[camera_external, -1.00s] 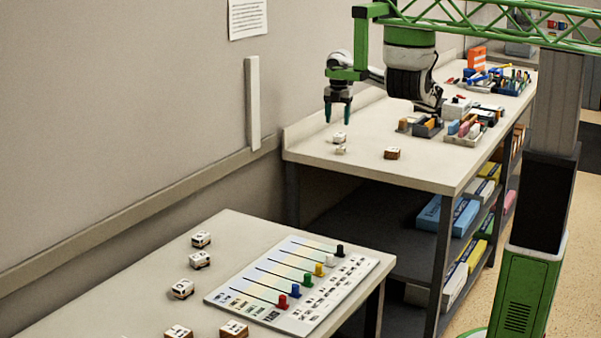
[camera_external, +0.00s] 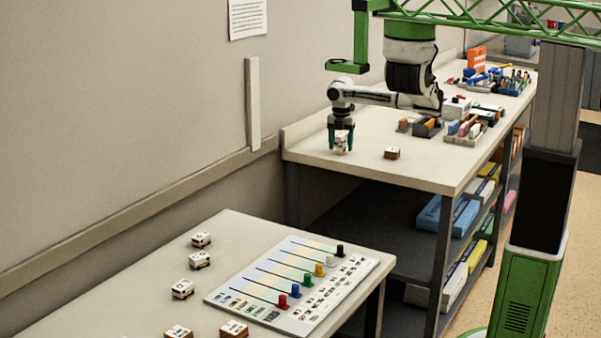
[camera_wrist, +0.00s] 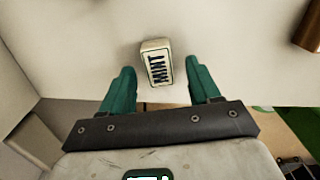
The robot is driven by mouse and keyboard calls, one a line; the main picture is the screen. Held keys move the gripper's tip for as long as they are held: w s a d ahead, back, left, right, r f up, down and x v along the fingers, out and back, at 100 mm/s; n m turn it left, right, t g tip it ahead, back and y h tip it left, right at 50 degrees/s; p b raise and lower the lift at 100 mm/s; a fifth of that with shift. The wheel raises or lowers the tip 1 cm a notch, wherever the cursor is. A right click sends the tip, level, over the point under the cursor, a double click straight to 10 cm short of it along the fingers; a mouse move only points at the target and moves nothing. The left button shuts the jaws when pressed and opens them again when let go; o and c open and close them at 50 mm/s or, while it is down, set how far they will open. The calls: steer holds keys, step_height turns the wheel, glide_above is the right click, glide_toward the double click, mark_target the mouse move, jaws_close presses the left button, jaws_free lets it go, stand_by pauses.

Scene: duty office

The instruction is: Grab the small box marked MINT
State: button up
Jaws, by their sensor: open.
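The small white box marked MINT (camera_wrist: 157,63) lies on the table, its dark lettering facing up in the wrist view. It sits between the tips of my gripper (camera_wrist: 160,66), with a gap to each teal finger. In the external view my gripper (camera_external: 341,143) points down at the far table's near-left part, its fingers on either side of a white box (camera_external: 341,140). The fingers are open and hold nothing. Of the two small boxes seen there earlier, I cannot tell which is MINT, as the fingers partly cover that spot.
A brown-sided small box (camera_external: 392,153) lies to the right on the same table (camera_external: 420,170). Divided trays (camera_external: 470,130) with coloured items stand further right. A low wall edge runs behind. The near table (camera_external: 240,240) holds a slider board (camera_external: 300,270) and several small boxes.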

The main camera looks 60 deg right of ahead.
steer(key=shift+f, duration=0.3)
steer(key=shift+c, duration=0.3)
steer(key=c, duration=1.1)
